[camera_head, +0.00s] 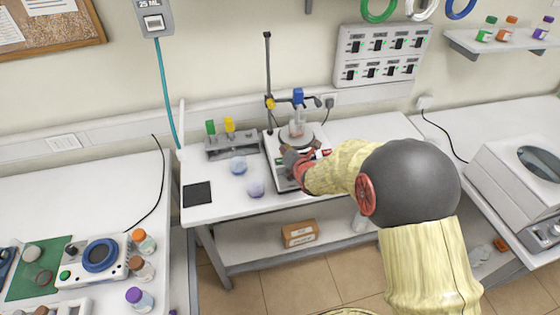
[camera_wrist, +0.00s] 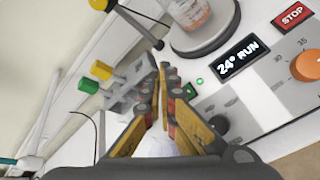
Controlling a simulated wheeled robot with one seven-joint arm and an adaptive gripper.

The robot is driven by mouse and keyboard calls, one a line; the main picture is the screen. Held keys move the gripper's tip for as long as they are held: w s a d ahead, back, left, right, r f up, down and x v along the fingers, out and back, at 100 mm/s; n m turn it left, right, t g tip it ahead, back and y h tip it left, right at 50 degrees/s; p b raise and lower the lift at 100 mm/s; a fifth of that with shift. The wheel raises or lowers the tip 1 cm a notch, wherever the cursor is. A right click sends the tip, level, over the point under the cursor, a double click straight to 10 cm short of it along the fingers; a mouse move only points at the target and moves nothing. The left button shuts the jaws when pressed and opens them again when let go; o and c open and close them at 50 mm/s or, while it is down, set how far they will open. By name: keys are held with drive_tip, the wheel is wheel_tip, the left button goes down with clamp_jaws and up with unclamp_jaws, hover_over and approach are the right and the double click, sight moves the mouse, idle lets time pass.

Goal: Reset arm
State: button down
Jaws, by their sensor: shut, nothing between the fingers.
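My gripper (camera_wrist: 165,80) is shut and empty in the wrist view, its two fingers together. In the head view my arm reaches in from the lower right, and my gripper (camera_head: 292,158) is just in front of the hotplate stirrer (camera_head: 281,177), partly covering it. In the wrist view the stirrer's panel (camera_wrist: 237,57) reads "24° RUN", beside a red STOP button and an orange knob (camera_wrist: 307,66). A glass vessel (camera_head: 297,125) stands over the stirrer's round plate, by an upright rod with a blue clamp. I cannot tell whether my gripper touches the stirrer.
A rack (camera_head: 232,144) with green- and yellow-capped tubes stands left of the stirrer. Two round bluish items (camera_head: 238,165) and a black pad (camera_head: 197,194) lie on the bench. A box (camera_head: 299,233) sits on the shelf below. A white machine (camera_head: 515,190) stands at right.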

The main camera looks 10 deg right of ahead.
idle(0.3)
drive_tip(key=s+d+r+m+g+h+b, duration=0.1)
drive_tip(key=s+r+m+g+h+b, duration=0.15)
drive_tip(key=s+r+m, duration=1)
drive_tip(key=s+a+r+m+g+y+b, duration=0.1)
drive_tip(key=s+m+g, duration=0.4)
drive_tip(key=s+m, duration=1.1)
drive_tip(key=s+a+b, duration=0.1)
drive_tip(key=s, duration=1)
drive_tip(key=shift+s+r, duration=0.2)
